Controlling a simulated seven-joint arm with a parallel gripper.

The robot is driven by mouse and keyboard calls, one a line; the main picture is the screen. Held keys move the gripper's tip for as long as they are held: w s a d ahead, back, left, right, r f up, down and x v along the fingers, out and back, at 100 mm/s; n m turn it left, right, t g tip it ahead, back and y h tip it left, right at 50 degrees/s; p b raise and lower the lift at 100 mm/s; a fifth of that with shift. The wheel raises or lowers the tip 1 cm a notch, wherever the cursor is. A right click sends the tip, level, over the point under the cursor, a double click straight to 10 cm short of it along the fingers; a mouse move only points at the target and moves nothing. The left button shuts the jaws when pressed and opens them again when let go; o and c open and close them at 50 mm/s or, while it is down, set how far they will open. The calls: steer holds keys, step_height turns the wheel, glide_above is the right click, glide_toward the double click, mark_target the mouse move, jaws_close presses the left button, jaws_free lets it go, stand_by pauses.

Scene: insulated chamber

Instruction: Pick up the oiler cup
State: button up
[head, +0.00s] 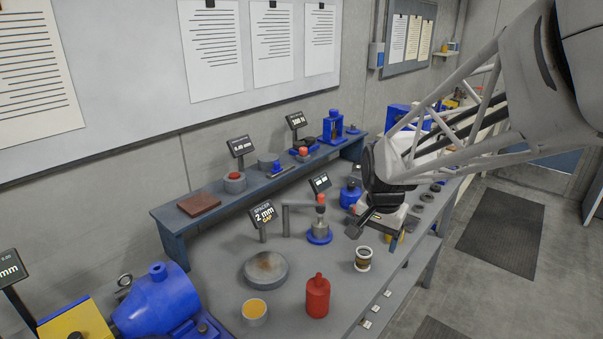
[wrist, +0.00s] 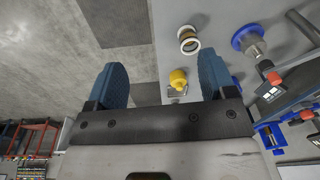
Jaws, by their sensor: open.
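A small yellow-topped piece (wrist: 178,78), which looks like the oiler cup though I cannot be sure, stands on the grey bench. In the wrist view it lies between the lines of my fingers, closer to the right finger, and it has a pale metallic lower part.
A white-rimmed ring-like cylinder (head: 363,259) stands close by; it also shows in the wrist view (wrist: 188,40). A blue-based post with a red-tipped lever (head: 319,230), a red bottle (head: 317,297) and a round grey plate (head: 265,269) stand farther left. Open floor lies right of the bench.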

mark_target(364, 254)
steer(key=w+d+f+m, duration=0.1)
steer(key=w+f+m, duration=0.1)
steer(key=w+f, duration=0.4)
steer(key=w+d+f+m+g, duration=0.1)
steer(key=w+f+m, duration=0.2)
steer(key=w+f, duration=0.2)
steer(key=w, duration=0.3)
steer(key=shift+w+d+f, duration=0.25)
steer(key=shift+d+f, duration=0.1)
steer(key=shift+d, duration=0.05)
steer(key=shift+f, duration=0.1)
steer(key=shift+f, duration=1.2)
steer(key=shift+f, duration=0.1)
steer(key=shift+s+f, duration=0.1)
steer(key=shift+f, duration=2.45)
steer(key=c, duration=1.2)
steer(key=shift+o, duration=0.2)
steer(key=shift+r, duration=0.35)
